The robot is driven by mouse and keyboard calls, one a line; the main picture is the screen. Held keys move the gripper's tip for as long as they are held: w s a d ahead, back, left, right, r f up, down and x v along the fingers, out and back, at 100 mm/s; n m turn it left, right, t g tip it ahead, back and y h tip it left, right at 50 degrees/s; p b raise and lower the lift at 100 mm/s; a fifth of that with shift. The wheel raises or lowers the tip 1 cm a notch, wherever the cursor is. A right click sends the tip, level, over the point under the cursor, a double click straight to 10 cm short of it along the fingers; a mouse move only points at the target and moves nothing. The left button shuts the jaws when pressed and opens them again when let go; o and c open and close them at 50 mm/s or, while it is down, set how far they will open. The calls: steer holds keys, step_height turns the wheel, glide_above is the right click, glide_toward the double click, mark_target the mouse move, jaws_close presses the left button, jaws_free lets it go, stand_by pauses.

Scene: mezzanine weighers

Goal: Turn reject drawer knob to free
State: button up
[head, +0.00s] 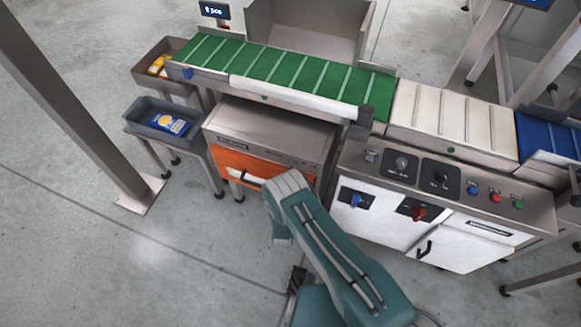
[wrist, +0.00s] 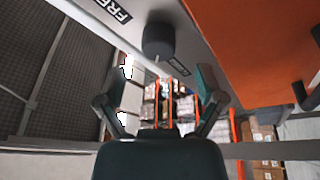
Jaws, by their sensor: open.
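The reject drawer is the orange front (head: 238,163) of a grey steel cabinet in the head view. My teal arm stands in front of its right part, and my gripper cannot be made out there. In the wrist view the dark round knob (wrist: 158,40) sits on a light panel, with a small pale mark on its lower edge. A label reading FREE (wrist: 112,9) is at its upper left, and a second label (wrist: 180,67), too small to read surely, is at its lower right. My gripper (wrist: 163,78) is open and empty, its fingers apart on either side below the knob.
The orange front (wrist: 250,40) fills the upper right of the wrist view. In the head view a green belt (head: 270,66) runs above the cabinet. A white control cabinet (head: 385,222) stands to the right. A grey bin (head: 150,122) and a steel post (head: 75,100) are left.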

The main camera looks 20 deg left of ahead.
mark_target(290, 168)
steer(key=shift+x, duration=2.35)
steer(key=c, duration=1.1)
